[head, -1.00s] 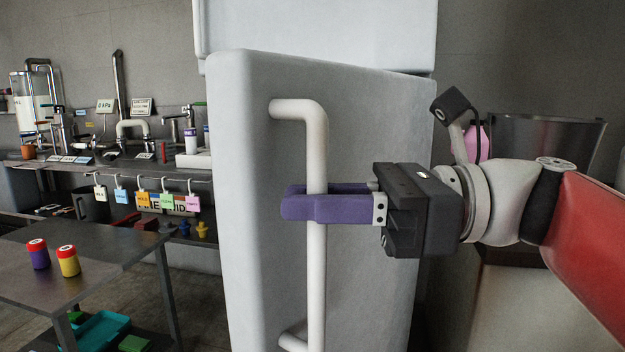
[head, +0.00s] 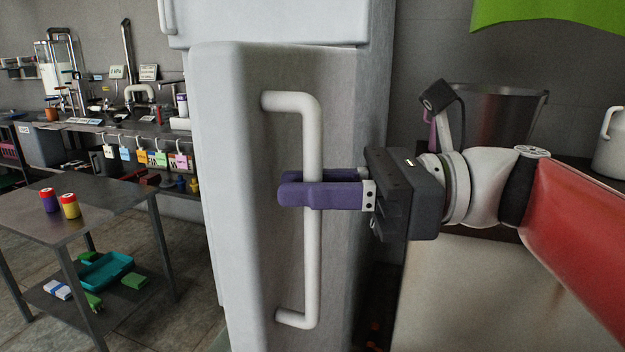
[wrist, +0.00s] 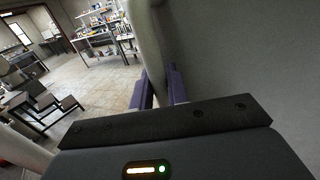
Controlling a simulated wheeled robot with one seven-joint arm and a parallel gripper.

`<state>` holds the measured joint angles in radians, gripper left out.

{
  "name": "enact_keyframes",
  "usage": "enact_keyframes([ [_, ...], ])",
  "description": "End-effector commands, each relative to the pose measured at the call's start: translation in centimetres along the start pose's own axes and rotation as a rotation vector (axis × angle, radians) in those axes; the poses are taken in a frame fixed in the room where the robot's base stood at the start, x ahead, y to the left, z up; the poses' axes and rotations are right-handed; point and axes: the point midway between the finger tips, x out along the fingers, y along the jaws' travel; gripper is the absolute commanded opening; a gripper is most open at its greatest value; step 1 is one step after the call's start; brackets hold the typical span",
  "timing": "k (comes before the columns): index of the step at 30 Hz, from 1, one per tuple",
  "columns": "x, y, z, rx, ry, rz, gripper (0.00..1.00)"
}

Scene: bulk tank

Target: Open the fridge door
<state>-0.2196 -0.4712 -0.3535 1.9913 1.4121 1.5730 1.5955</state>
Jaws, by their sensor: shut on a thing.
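The pale grey fridge door (head: 275,220) fills the middle of the head view. Its left edge stands out in front of the upper fridge section, so the door looks partly open; the fridge inside is hidden. A long white vertical handle (head: 312,255) is on the door. My gripper (head: 296,190), with purple fingers, comes from the right and is shut around the upper middle of this handle. In the wrist view the handle (wrist: 147,40) passes between the two purple fingers (wrist: 161,92).
The upper fridge section (head: 270,20) is above the door. A metal table (head: 105,215) with two small jars (head: 58,204) stands at the left, with a teal tray (head: 105,270) on its lower shelf. A cluttered counter (head: 130,130) runs behind. Some floor (head: 190,325) is clear between table and fridge.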

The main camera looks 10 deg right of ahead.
Motion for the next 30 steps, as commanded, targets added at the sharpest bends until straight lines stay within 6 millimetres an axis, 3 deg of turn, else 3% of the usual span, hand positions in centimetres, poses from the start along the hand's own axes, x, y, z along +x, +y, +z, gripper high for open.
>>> enact_keyframes([
  [17,-0.07,-0.21,0.00,0.000,-0.001,-0.004,0.00],
  [18,-0.07,-0.21,0.00,0.001,-0.001,-0.004,0.20],
  [21,-0.06,-0.20,0.01,0.000,-0.001,-0.004,0.33],
  [30,-0.18,-0.19,0.02,0.000,-0.001,-0.004,0.35],
])
